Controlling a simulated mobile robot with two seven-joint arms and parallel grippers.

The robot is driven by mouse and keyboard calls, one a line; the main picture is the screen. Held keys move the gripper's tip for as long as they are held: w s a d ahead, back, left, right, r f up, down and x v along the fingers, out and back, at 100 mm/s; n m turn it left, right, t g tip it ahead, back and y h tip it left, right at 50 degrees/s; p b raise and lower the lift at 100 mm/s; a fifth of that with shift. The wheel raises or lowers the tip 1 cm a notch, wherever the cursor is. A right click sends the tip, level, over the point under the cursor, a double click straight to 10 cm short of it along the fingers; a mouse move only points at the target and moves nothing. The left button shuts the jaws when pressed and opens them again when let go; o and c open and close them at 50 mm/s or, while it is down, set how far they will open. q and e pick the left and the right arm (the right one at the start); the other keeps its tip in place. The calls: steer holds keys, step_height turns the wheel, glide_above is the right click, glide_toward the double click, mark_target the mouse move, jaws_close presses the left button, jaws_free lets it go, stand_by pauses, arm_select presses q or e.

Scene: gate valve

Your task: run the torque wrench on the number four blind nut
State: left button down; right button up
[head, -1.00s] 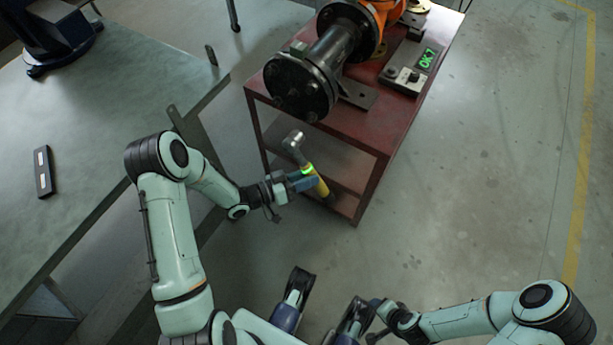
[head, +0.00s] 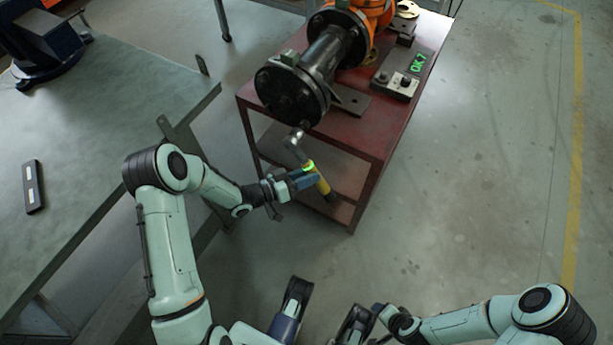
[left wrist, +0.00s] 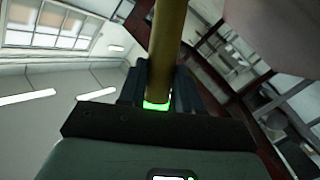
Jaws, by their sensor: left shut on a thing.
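The torque wrench (head: 323,187) has a yellow handle, a glowing green band and a grey metal head. My left gripper (head: 306,180) is shut on it near the green band. In the left wrist view the yellow shaft (left wrist: 166,45) runs up between the dark fingers (left wrist: 158,88). The wrench head (head: 294,141) is just below the lower rim of the black blind flange (head: 287,92); whether it touches a nut I cannot tell. Nut numbers are not readable. My right gripper (head: 378,310) is low in the head view, away from the flange; its jaws are unclear.
The valve, with an orange body (head: 372,14), stands on a red cart (head: 352,138) with a lower shelf. A control box (head: 395,84) with a green display sits on the cart's right side. A green-grey workbench (head: 100,130) holds a dark device (head: 33,187). The floor at right is clear.

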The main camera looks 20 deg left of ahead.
mark_target(314, 166)
arm_select(q)
steer(key=shift+w+r, duration=0.1)
steer(key=shift+w, duration=0.15)
steer(key=shift+w+d+b, duration=0.15)
steer(key=shift+w+b, duration=0.4)
steer(key=shift+w, duration=0.9)
steer(key=shift+w+r, duration=0.1)
steer(key=shift+w, duration=0.2)
stand_by(1.0)
steer(key=shift+s, duration=0.2)
stand_by(0.5)
steer(key=shift+s+p, duration=0.9)
steer(key=shift+s, duration=1.3)
